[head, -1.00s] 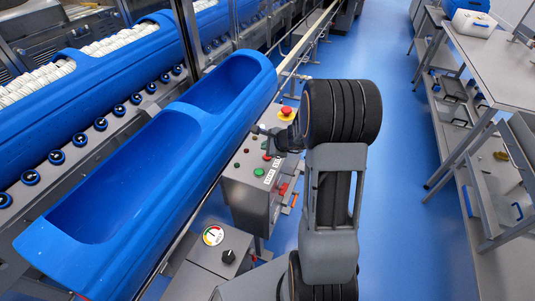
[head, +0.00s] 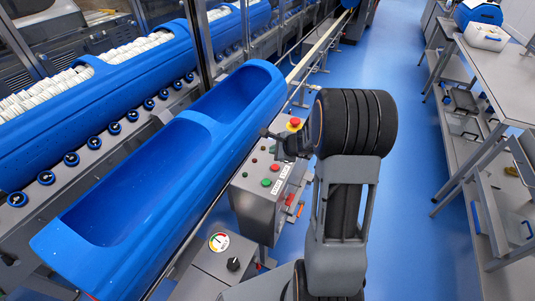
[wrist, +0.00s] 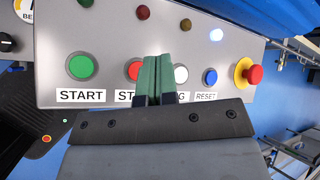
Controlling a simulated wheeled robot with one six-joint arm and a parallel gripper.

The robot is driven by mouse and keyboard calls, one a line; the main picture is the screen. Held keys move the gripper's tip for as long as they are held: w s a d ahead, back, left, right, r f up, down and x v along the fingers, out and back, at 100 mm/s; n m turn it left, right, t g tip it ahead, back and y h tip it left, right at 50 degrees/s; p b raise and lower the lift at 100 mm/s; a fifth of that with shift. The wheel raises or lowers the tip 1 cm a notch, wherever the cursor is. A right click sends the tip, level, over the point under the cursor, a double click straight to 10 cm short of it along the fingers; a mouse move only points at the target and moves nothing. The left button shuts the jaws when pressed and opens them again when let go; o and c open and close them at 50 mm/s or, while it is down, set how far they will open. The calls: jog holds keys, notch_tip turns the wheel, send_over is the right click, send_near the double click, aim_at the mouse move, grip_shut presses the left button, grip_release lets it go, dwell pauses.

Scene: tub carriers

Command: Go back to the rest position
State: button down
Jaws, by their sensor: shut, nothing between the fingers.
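My gripper (wrist: 164,62) is shut and empty in the wrist view, its green fingertips pressed together. The fingers overlap the control panel (wrist: 50,30) in the picture, between a red button (wrist: 133,70) and a white button (wrist: 181,74), covering part of their labels. I cannot tell if they touch it. A green START button (wrist: 82,67), a blue RESET button (wrist: 210,77) and a red emergency stop (wrist: 254,74) also show. In the head view my gripper (head: 285,145) is small, dark and partly hidden by my arm, above the grey control box (head: 256,212).
A long blue tub (head: 222,140) with two empty compartments lies left of the box. Another blue tub (head: 100,105) behind it holds white items. A dial box (head: 208,262) stands in front. Grey tables (head: 500,75) line the right side. Blue floor (head: 410,150) is clear between.

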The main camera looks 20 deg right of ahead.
jog(key=shift+s+a+n, duration=0.15)
jog(key=shift+a+n, duration=0.05)
jog(key=shift+n, duration=0.1)
jog(key=s+a+n+g, duration=0.1)
jog(key=s+a+f+n+g+y, duration=0.1)
jog(key=s+n, duration=0.1)
jog(key=shift+s+f, duration=0.1)
jog(key=s+a+r+n+g+h, duration=0.1)
jog(key=s+a+r+n+h, duration=0.1)
jog(key=s+a+r+n, duration=0.2)
jog(key=s+a+r+n+h, duration=0.2)
jog(key=s+a+r+n, duration=0.2)
jog(key=s+r+n, duration=0.7)
jog(key=s+n, duration=0.3)
jog(key=shift+s+r+n+g+h, duration=0.15)
jog(key=shift+r+n+g+h, duration=0.15)
jog(key=shift+g+h, duration=0.1)
jog(key=shift+s, duration=0.1)
